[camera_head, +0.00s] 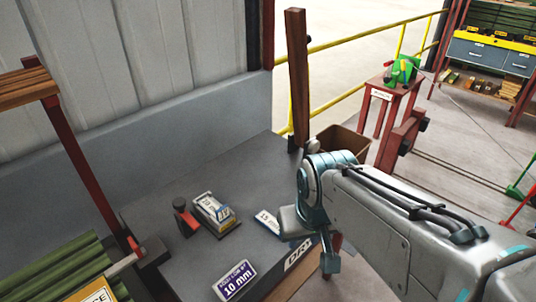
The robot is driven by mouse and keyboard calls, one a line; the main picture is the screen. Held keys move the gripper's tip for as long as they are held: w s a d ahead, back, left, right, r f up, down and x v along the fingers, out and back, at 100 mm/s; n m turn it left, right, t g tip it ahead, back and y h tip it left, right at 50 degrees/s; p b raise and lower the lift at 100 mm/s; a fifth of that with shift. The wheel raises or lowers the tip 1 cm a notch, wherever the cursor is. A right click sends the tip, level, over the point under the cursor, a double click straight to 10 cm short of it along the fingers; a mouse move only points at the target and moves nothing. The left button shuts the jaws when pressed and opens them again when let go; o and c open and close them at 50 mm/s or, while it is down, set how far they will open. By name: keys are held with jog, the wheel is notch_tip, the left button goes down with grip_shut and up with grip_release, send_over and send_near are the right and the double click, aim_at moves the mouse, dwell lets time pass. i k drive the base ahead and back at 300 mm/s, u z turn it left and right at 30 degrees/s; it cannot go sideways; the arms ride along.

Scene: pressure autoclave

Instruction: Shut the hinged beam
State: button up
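A reddish-brown wooden beam (298,80) stands upright at the far right corner of a dark grey bench (175,215). I take it to be the hinged beam; it is raised, tilted only slightly. Its lower end sits by a dark bracket, and my wrist partly covers the area in front. My arm reaches in from the lower right. My gripper (330,260) shows only in part below the wrist, over the bench's right edge, apart from the beam. Its fingertips are not clear enough to tell open from shut.
On the bench are a grey-and-yellow block (213,213), a red-and-black piece (186,217) and a "10 mm" label (235,280). A red post with a wooden top (68,150) stands left. A brown bin (343,140) and red stool (392,100) stand behind my arm.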

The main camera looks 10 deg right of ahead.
aim_at(297, 40)
jog(key=z, duration=1.85)
jog(key=i, duration=2.6)
jog(key=u, duration=3.1)
jog(key=i, duration=0.25)
jog(key=u, duration=0.15)
